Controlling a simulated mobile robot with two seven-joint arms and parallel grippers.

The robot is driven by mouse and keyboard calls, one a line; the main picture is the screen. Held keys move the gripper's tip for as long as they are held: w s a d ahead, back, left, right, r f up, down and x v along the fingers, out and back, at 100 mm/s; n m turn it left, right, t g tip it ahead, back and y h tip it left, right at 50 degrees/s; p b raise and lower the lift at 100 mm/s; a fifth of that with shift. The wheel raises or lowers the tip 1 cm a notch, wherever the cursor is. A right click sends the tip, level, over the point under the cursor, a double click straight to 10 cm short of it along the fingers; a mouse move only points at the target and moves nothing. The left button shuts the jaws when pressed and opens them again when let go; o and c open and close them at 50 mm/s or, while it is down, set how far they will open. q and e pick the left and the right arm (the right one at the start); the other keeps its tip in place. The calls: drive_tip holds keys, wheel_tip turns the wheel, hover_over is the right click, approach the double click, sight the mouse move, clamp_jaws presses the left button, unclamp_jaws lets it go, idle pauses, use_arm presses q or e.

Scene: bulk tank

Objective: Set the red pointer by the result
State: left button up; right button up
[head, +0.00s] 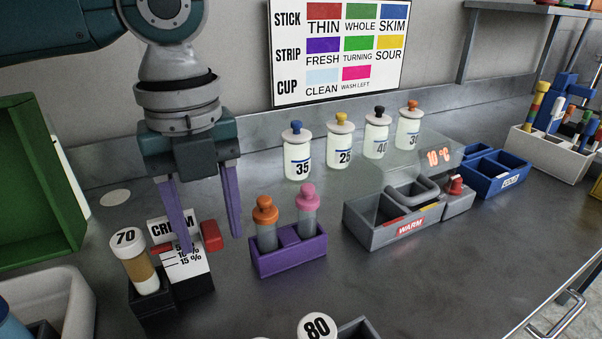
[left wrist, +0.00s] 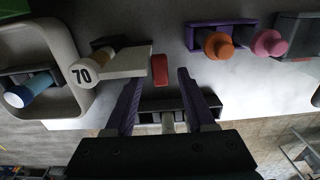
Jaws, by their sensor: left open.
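The cream card (head: 190,271) stands in a dark holder at the lower left, marked CREAM with percent lines. The red pointer (head: 211,236) has a red block at the card's right edge, and a red part shows at its left edge, near the upper percent lines. My left gripper (head: 212,243) points down, open, with one purple finger on each side of the red block; one finger hides part of the card. In the left wrist view the red block (left wrist: 160,70) lies between the spread fingertips (left wrist: 159,76), with gaps on both sides. My right gripper is out of view.
A bottle marked 70 (head: 133,262) stands left of the card. A purple rack (head: 290,258) with orange- and pink-capped tubes is close on the right. The grey WARM box (head: 375,232) and blue box (head: 490,180) are farther right. A wall chart (head: 335,90) hangs behind numbered jars.

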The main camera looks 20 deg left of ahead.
use_arm(q)
clamp_jaws()
idle(1.3)
